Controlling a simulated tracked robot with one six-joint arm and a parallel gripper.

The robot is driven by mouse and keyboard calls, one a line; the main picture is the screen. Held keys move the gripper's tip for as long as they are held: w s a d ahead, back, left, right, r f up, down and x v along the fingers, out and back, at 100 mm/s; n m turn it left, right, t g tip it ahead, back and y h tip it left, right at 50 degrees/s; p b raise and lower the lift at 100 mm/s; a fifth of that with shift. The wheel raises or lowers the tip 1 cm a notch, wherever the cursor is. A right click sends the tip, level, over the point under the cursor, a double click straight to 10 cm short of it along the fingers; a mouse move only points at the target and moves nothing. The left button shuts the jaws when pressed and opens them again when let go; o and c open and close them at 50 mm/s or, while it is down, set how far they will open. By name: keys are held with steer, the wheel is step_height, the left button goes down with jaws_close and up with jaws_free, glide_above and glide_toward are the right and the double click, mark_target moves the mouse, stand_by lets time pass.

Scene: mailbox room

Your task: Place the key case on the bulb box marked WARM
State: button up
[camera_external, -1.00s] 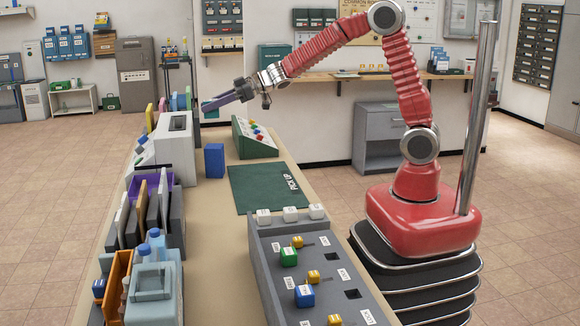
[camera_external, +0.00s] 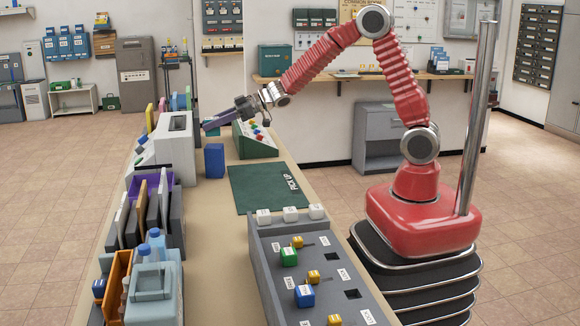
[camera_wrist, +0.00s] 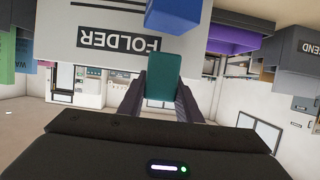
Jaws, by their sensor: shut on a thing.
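In the wrist view a teal block-like thing (camera_wrist: 163,80), taken to be the key case, sits between the fingers of my gripper (camera_wrist: 161,92), which is shut on it. In the external view my gripper (camera_external: 206,125) is above the far part of the counter, and a bit of teal (camera_external: 211,132) shows below the fingertips. Thin coloured boxes (camera_external: 188,97) stand along the counter's far left.
A grey-white machine (camera_external: 176,150) lettered FOLDER in the wrist view (camera_wrist: 100,28) stands left of my gripper. A blue box (camera_external: 214,161) is beside it. A green sloped button panel (camera_external: 255,146) is on the right. The green mat (camera_external: 262,190) is clear.

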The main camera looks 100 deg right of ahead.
mark_target(215, 132)
steer(key=shift+f, duration=1.85)
steer(key=shift+f, duration=0.1)
steer(key=o, duration=1.1)
steer(key=shift+s+r, duration=0.25)
steer(key=shift+s, duration=0.15)
steer(key=v, duration=1.1)
